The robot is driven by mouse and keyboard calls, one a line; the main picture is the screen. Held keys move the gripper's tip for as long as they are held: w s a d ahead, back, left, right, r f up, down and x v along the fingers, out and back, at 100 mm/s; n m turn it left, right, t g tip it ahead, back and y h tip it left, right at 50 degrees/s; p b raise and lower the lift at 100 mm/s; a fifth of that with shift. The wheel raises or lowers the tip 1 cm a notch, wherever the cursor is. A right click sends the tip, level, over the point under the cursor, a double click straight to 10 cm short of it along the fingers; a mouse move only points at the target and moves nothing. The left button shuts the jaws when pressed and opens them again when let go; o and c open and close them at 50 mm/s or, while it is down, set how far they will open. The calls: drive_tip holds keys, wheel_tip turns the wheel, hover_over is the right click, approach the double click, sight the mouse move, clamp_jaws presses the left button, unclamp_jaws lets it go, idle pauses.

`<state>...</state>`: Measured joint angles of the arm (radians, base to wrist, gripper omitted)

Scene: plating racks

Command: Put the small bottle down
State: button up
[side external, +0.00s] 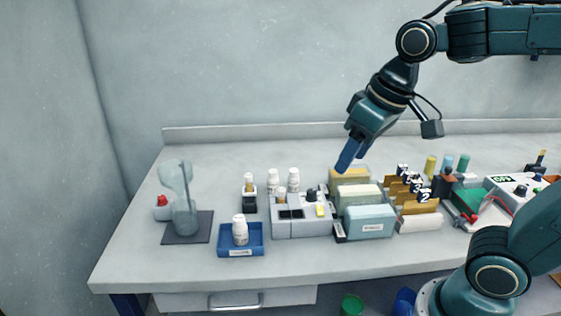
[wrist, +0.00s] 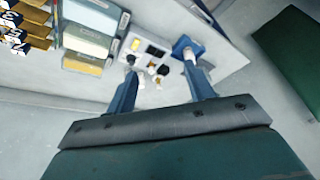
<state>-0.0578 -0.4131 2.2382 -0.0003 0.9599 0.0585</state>
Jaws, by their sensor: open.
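A small white bottle (side external: 240,231) stands upright in the shallow blue tray (side external: 254,252) at the front of the table. In the wrist view the blue tray (wrist: 182,43) is beyond the right finger, with a white bottle (wrist: 189,57) in it, partly hidden by that finger. My gripper (side external: 348,158) is high above the table, right of the tray and near the yellow box. In the wrist view my gripper (wrist: 160,88) has its fingers wide apart with nothing between them. A small bottle (side external: 249,183) with a tan cap is in a black holder behind the tray.
Two white bottles (side external: 283,182) stand behind a grey device (side external: 300,228). Boxes (side external: 370,222) and a numbered rack (side external: 418,196) are to the right. A glass vessel (side external: 182,200) stands on a dark mat (side external: 200,236) at left. The table's front left is clear.

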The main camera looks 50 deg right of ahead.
drive_tip(key=s+d+f+t, duration=0.1)
drive_tip(key=s+f, duration=0.1)
drive_tip(key=s, duration=0.6)
drive_tip(key=shift+d+f+t, duration=0.25)
drive_tip(key=shift+t, duration=0.05)
